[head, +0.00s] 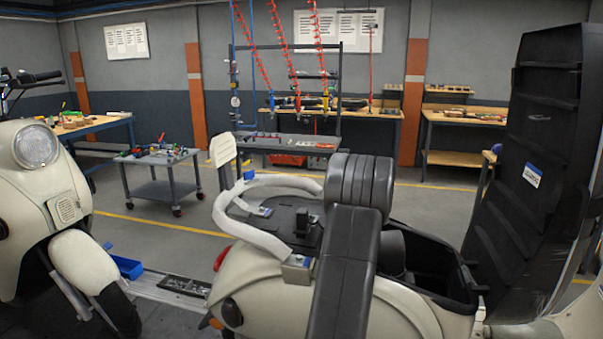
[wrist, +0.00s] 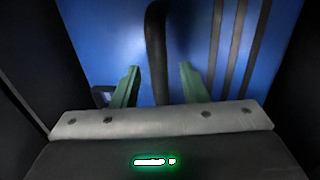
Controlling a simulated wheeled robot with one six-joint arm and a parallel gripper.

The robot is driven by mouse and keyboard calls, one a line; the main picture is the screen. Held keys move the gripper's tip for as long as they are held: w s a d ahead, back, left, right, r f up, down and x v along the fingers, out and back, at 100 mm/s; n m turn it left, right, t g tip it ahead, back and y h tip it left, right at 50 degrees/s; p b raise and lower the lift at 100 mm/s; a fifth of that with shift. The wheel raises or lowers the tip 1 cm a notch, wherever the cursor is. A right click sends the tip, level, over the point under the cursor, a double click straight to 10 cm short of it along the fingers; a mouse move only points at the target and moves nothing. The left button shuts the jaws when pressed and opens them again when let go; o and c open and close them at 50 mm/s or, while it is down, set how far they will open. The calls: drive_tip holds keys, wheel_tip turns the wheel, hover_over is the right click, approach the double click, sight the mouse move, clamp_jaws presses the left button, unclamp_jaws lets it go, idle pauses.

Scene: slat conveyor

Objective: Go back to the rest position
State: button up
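My gripper (wrist: 159,82) shows in the wrist view as two green fingers standing apart. A dark, slightly curved bar (wrist: 156,45) runs up the picture between them, with a gap on each side. Behind it is a blue surface (wrist: 190,40) with dark stripes at its right. I cannot tell what the bar and the blue surface belong to. In the head view my dark arm reaches over the cream scooter (head: 265,285) in front, and the gripper itself is hidden there.
The scooter's black storage compartment (head: 432,262) is open, with a tall black panel (head: 530,150) upright at the right. Another scooter (head: 35,200) stands at left. A grey cart (head: 160,165) and workbenches (head: 460,117) are behind.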

wheel_tip(320, 180, up, 10)
drive_tip(key=p, duration=0.5)
drive_tip(key=shift+w+p, duration=0.1)
drive_tip(key=shift+p, duration=0.25)
